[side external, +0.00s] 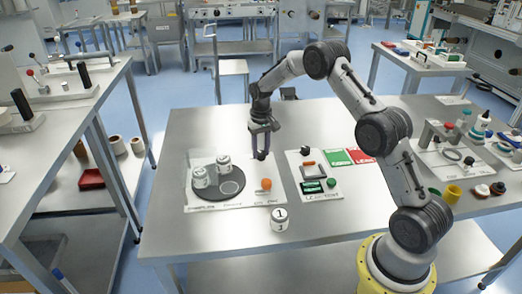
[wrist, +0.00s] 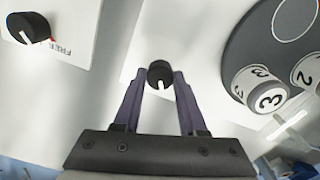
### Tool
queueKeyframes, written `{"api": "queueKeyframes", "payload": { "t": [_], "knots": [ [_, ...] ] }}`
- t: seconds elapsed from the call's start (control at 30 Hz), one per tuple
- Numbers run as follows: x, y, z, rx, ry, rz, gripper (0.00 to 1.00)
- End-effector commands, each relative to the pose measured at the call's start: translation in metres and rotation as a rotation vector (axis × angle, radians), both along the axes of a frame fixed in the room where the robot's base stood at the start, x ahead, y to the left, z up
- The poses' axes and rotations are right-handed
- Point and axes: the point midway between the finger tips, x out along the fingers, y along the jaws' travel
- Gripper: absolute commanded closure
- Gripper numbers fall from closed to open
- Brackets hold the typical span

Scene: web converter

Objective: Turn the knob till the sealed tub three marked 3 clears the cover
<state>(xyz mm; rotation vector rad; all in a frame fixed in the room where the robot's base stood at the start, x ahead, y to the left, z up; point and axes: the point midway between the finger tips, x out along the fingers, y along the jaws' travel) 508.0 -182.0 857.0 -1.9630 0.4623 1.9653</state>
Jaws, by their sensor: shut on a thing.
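My gripper (side external: 262,156) points down beside the sampler plate. In the wrist view its fingers (wrist: 160,78) are closed on the sides of a black knob (wrist: 159,72) with a white pointer line. The dark turntable (side external: 208,194) carries two white tubs and an empty ring; it shows at the right of the wrist view (wrist: 240,48). The tub marked 3 (wrist: 262,92) stands near the turntable's edge on the knob side, and appears to be the rear tub (side external: 223,165) in the side view. The tub marked 2 (wrist: 309,70) is beside it.
A white tub marked 1 (side external: 280,219) stands on the table in front of the plate. An orange ball (side external: 266,184) is at the plate's right. A second panel (side external: 316,180) with another black knob (wrist: 28,27) lies further right.

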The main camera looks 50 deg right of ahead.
Motion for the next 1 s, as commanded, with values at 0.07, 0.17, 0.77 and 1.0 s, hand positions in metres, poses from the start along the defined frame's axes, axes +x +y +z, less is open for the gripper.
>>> {"api": "queueKeyframes", "payload": {
  "t": [0.07, 0.17, 0.77, 1.0],
  "knots": [
    [0.0008, -0.0003, 0.0019, -0.001, -0.003, -0.074, 1.0],
    [0.0009, -0.0004, 0.002, -0.001, -0.004, -0.166, 1.0],
    [0.0012, -0.0008, 0.0023, -0.001, -0.005, -0.543, 1.0],
    [0.0012, -0.0009, 0.0024, -0.002, -0.006, -0.583, 1.0]
  ]
}}
